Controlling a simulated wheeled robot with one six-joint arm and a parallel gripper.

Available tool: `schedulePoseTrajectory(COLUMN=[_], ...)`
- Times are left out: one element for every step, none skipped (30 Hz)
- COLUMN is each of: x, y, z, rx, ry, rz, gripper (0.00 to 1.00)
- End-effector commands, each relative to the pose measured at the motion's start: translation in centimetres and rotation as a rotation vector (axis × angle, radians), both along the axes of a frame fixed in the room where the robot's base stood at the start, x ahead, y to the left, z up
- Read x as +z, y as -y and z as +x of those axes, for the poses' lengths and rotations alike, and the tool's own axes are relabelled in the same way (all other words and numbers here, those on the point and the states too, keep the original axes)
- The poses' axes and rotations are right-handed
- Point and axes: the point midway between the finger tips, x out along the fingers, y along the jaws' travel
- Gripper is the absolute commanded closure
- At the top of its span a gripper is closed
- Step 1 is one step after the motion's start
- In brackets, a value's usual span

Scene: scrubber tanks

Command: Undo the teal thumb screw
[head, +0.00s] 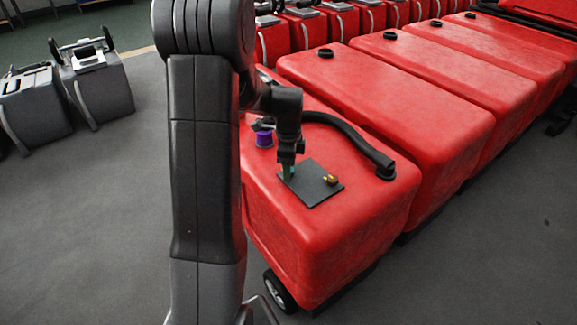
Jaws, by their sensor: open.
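The teal thumb screw (287,174) shows as a small sliver on the left part of a dark square plate (316,192). The plate lies on top of the nearest red tank (365,215). My gripper (286,168) points down right over the screw, and its tips hide most of it. I cannot tell if the tips touch the screw. The gripper is open. A small brass-coloured part (331,180) sits on the plate to the right of the screw.
A purple knob (264,138) stands left of the plate. A black hose (350,130) curves across the tank top to a fitting at its right. More red tanks (424,88) stand close behind. Grey units (95,85) stand at the far left. The floor at left is clear.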

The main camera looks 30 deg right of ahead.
Motion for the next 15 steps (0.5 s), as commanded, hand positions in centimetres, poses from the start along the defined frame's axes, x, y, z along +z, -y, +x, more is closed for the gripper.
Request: schedulePoseTrajectory(x=[-0.04, -0.04, -0.03, -0.03, -0.03, -0.02, -0.02, -0.02, -0.01, -0.01, -0.01, -0.01, -0.01, 0.00, 0.00], y=[0.00, 0.00, 0.00, 0.00, 0.00, 0.00, 0.00, 0.00, 0.00, 0.00, 0.00, 0.00, 0.00, 0.00, 0.00], z=[0.00, 0.00, 0.00, 0.00, 0.00, 0.00, 0.00, 0.00, 0.00, 0.00, 0.00, 0.00, 0.00, 0.00, 0.00], rx=[0.000, 0.000, 0.000, 0.000, 0.000, 0.000, 0.000, 0.000, 0.000, 0.000, 0.000, 0.000, 0.000, 0.000, 0.000], ry=[0.000, 0.000, 0.000, 0.000, 0.000, 0.000, 0.000, 0.000, 0.000, 0.000, 0.000, 0.000, 0.000, 0.000, 0.000], rz=[0.000, 0.000, 0.000, 0.000, 0.000, 0.000, 0.000, 0.000, 0.000, 0.000, 0.000, 0.000, 0.000, 0.000, 0.000], gripper=[0.50, 0.50, 0.50, 0.50, 0.50, 0.50, 0.56, 0.62, 0.70, 0.76, 0.81, 0.89, 0.95, 0.95, 0.95])
